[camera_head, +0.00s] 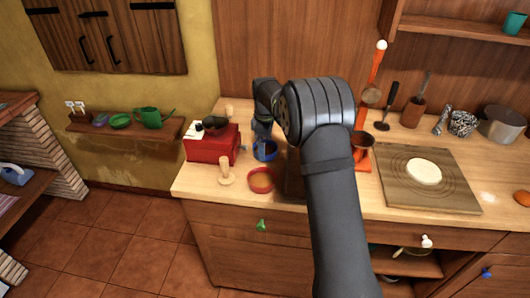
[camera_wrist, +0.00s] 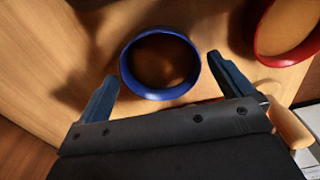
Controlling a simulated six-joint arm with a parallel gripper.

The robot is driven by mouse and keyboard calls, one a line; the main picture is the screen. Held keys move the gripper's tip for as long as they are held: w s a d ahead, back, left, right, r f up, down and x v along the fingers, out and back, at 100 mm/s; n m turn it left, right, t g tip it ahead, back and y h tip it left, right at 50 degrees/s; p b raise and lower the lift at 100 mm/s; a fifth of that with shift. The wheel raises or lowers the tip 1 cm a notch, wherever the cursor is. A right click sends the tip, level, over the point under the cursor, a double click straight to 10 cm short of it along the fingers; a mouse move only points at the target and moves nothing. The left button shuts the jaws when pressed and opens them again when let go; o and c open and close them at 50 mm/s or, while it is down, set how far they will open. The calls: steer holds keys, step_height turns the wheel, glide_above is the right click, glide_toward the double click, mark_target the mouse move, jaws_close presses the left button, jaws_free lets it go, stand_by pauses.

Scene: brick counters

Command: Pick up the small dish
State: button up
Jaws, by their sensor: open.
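A small round blue dish (camera_head: 270,153) with a dark brown inside stands on the wooden counter. In the wrist view the blue dish (camera_wrist: 127,72) sits between the two fingers of my gripper (camera_wrist: 161,70), one finger to each side. The fingers are open and a little apart from its rim; I cannot tell their height above the counter. In the head view my gripper (camera_head: 262,143) points down at the dish and partly covers it. A red round dish (camera_head: 261,181) stands nearby, and it also shows at the upper right of the wrist view (camera_wrist: 267,58).
A red box-like grinder (camera_head: 207,145) stands left of the dish, and a wooden pestle-like piece (camera_head: 226,174) in front of it. A board (camera_head: 448,192) with pale dough (camera_head: 423,171) lies to the right. The counter's front edge is close to the red dish.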

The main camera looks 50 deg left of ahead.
steer(key=shift+f, duration=0.85)
steer(key=c, duration=1.1)
steer(key=shift+r, duration=0.15)
steer(key=shift+c, duration=0.2)
steer(key=shift+r, duration=0.3)
step_height(320, 180, up, 4)
steer(key=shift+w+d+f, duration=0.1)
steer(key=shift+d+f, duration=0.05)
steer(key=w+d+r, duration=0.5)
steer(key=d+r, duration=0.1)
steer(key=d, duration=0.3)
steer(key=shift+n, duration=0.3)
steer(key=w+d+f, duration=0.1)
steer(key=w, duration=0.1)
steer(key=w+d+f, duration=0.3)
steer(key=shift+w, duration=0.3)
steer(key=shift+f, duration=2.95)
